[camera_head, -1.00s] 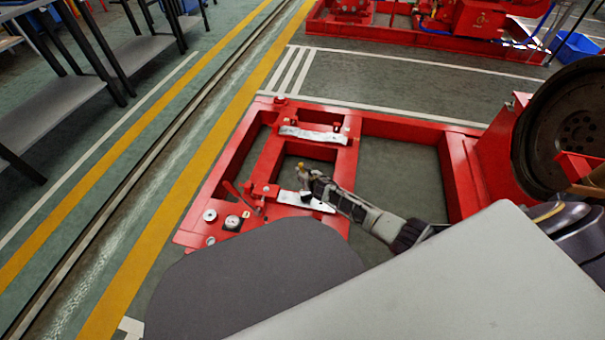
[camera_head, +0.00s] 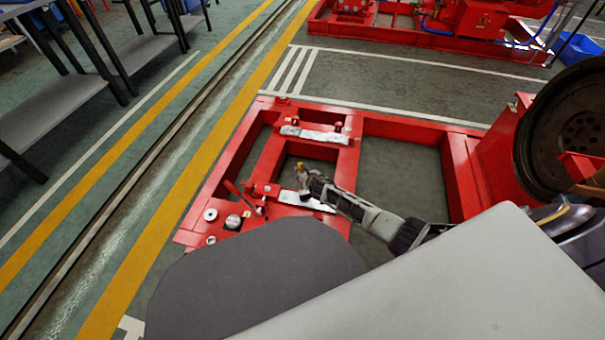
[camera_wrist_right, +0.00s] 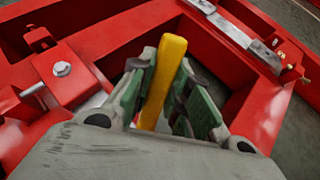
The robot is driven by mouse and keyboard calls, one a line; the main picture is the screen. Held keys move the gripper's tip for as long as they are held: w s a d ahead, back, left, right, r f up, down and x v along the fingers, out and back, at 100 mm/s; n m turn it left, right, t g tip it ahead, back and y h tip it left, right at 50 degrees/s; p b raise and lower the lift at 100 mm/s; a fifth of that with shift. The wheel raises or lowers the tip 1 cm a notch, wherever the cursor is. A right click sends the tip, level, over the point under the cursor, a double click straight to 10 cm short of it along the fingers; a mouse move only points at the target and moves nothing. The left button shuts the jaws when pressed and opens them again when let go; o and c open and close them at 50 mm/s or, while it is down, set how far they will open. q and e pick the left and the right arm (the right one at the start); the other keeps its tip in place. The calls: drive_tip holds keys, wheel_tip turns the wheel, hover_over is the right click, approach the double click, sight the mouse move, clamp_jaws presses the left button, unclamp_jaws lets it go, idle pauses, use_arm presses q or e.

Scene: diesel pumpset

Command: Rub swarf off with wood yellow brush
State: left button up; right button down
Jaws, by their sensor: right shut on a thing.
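My right gripper (camera_head: 304,180) reaches in from the right over the red frame and is shut on the yellow brush. In the right wrist view the brush's yellow handle (camera_wrist_right: 163,75) stands between the green-padded fingers of the gripper (camera_wrist_right: 165,98). The bristles are hidden. Two pale metal plates lie on the red frame (camera_head: 235,150): the far plate (camera_head: 318,136) is clear of the gripper, and the near plate (camera_head: 292,197) lies right below it. Grey swarf cannot be told apart from the plates' bright surface. My left gripper is not in view.
A large dark flywheel (camera_head: 575,130) stands at right. Black-legged benches (camera_head: 100,70) stand at far left. The frame has open gaps showing floor.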

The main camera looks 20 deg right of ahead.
drive_tip(key=shift+w+a, duration=0.1)
drive_tip(key=shift+a, duration=0.05)
drive_tip(key=shift+w+a+f, duration=0.1)
drive_tip(key=shift+w+a, duration=0.1)
drive_tip(key=shift+a, duration=0.1)
drive_tip(key=shift+w+a, duration=0.1)
idle(0.6)
drive_tip(key=shift+w+a+b, duration=0.2)
drive_tip(key=shift+a+b, duration=0.1)
drive_tip(key=shift+b, duration=0.05)
drive_tip(key=shift+a, duration=0.1)
idle(0.3)
drive_tip(key=shift+w+a, duration=0.35)
drive_tip(key=shift+a, duration=0.05)
idle(0.4)
